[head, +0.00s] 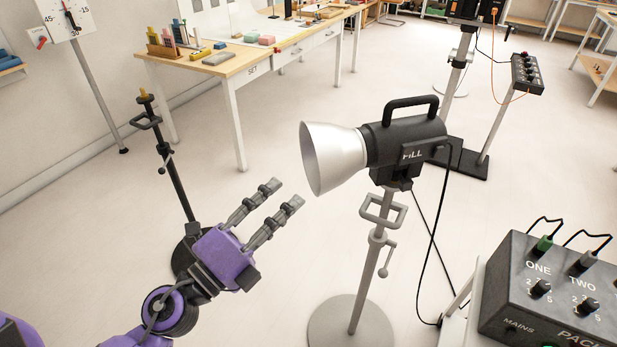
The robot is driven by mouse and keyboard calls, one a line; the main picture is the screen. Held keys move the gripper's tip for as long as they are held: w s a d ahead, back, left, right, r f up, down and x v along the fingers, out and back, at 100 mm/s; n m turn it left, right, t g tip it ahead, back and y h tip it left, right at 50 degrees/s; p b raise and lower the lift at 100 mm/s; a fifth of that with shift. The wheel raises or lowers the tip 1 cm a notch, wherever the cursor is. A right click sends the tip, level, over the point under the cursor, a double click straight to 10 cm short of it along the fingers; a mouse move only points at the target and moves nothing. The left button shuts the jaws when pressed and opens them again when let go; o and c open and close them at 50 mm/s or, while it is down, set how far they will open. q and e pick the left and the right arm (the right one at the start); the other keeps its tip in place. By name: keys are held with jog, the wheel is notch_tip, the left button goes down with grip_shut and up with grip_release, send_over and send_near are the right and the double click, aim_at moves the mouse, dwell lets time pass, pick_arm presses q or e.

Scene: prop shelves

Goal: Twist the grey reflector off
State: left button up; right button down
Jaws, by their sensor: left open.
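The grey reflector (332,157) is a wide metal cone on the front of a black lamp head (409,138) marked "FILL". Its open mouth faces left. The lamp has a black handle on top and sits on a grey stand (370,262) with a round base. My left gripper (282,193) is purple with grey fingers. It is open and empty, to the lower left of the reflector, with a gap between them in the picture. The fingers point up and right. My right gripper is not in view.
A black control box (548,290) with knobs stands at the lower right. A black cable (432,245) hangs from the lamp. A black stand (178,185) rises behind my left gripper. A wooden table (235,62) with small items stands behind. Open floor lies between.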

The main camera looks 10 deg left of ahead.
aim_at(361, 152)
pick_arm(q)
jog(key=w+d+r+m+g, duration=0.1)
jog(key=w+d+r+m, duration=0.1)
jog(key=d+m, duration=0.1)
jog(key=w+d+r+m+g+h, duration=0.1)
jog(key=w+d+r+m, duration=0.1)
jog(key=m, duration=0.4)
jog(key=w+d+r+m+g+h, duration=0.1)
jog(key=w+d+r+m+g, duration=0.1)
jog(key=w+d+m, duration=0.1)
jog(key=shift+w+d+m, duration=0.35)
jog(key=shift+w+m, duration=0.25)
jog(key=shift+m, duration=0.5)
jog(key=shift+w+d, duration=0.35)
jog(key=shift+f, duration=0.1)
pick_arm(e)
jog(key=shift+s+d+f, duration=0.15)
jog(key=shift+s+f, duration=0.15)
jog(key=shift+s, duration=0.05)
pick_arm(q)
grip_shut()
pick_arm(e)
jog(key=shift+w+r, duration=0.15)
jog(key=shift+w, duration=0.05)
